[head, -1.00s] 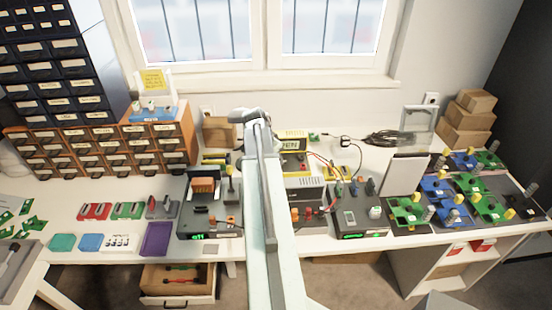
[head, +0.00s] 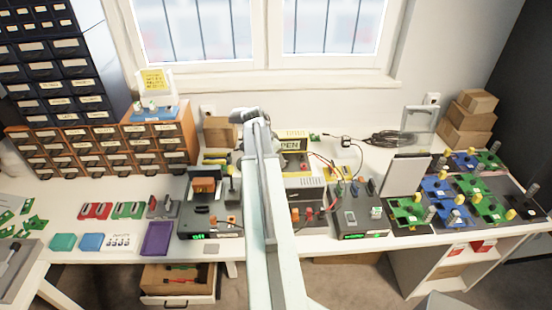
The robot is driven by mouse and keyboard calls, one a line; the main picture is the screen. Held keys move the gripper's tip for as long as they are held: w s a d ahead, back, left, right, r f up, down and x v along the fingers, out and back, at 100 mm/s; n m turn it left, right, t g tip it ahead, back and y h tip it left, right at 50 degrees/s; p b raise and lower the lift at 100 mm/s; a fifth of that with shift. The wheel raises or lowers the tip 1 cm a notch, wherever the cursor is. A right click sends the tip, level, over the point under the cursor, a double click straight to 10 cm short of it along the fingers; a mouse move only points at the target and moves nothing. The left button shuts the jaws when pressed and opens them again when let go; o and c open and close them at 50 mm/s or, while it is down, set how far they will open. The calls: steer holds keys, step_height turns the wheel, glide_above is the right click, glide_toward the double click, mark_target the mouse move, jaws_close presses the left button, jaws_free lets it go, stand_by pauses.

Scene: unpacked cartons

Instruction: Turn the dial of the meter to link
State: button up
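The meter (head: 296,146) is a yellow and dark box on the white bench behind my arm. Its display shows "PEN", with the left edge covered by my arm. I cannot make out its dial; the lower left of the meter is hidden behind my arm. My gripper (head: 246,114) is at the far end of my raised pale arm, up and left of the meter in the picture. Its fingers are too small and turned away to show whether they are open or shut, or whether they touch anything.
A power supply (head: 305,190) with leads stands in front of the meter. A dark station (head: 200,218) is left of my arm, and a grey box with a green display (head: 362,224) is right. Circuit boards (head: 455,196) crowd the right. A cardboard box (head: 219,131) stands behind.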

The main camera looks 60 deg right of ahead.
steer(key=p+v, duration=0.3)
steer(key=shift+r, duration=0.2)
steer(key=w+a, duration=0.3)
steer(key=a, duration=0.8)
steer(key=shift+w+a+f, duration=0.25)
steer(key=shift+w, duration=0.05)
